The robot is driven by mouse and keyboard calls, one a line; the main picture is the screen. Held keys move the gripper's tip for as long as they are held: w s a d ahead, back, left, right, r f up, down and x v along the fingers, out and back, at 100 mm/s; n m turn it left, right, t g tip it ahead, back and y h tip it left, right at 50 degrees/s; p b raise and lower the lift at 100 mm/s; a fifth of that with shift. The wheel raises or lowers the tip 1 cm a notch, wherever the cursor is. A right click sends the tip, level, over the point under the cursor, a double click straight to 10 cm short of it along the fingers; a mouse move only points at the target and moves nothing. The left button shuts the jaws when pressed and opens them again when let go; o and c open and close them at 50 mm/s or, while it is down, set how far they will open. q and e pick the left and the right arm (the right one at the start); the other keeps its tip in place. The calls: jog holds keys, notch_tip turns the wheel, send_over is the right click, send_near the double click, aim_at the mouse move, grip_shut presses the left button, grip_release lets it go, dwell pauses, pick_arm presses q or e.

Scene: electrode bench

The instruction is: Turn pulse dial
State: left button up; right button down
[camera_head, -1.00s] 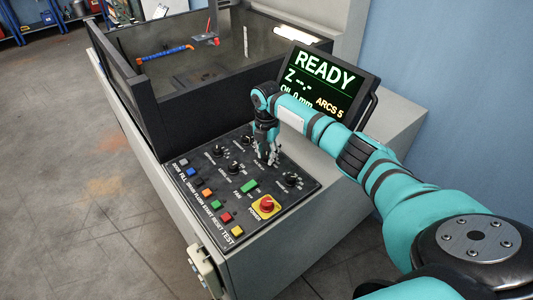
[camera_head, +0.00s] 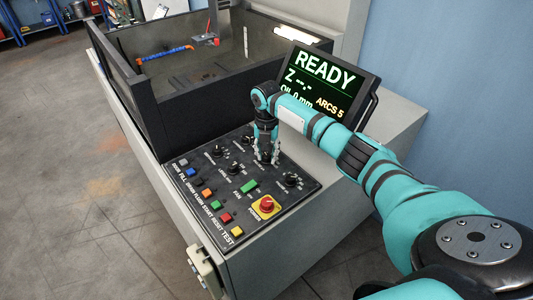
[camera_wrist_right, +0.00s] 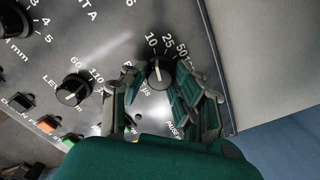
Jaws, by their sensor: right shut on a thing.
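The pulse dial (camera_wrist_right: 158,74) is a black knob with a white pointer line, ringed by numbers such as 10, 25 and 50 in the right wrist view. My right gripper (camera_wrist_right: 160,92) has its fingers on either side of this knob and is shut on it. In the head view the right gripper (camera_head: 267,157) points down onto the black control panel (camera_head: 195,222) and hides most of the dial. My left gripper is not in view.
Other black knobs (camera_head: 217,151), colored buttons (camera_head: 207,193), a green switch (camera_head: 249,186) and a red knob on yellow (camera_head: 266,204) surround the gripper. A screen (camera_head: 322,80) reading READY stands behind. The dark tank (camera_head: 185,95) lies beyond the panel.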

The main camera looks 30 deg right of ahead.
aim_at(267, 155)
jog(key=shift+w+r, duration=0.1)
jog(key=c, duration=1)
grip_release()
notch_tip(267, 155, up, 12)
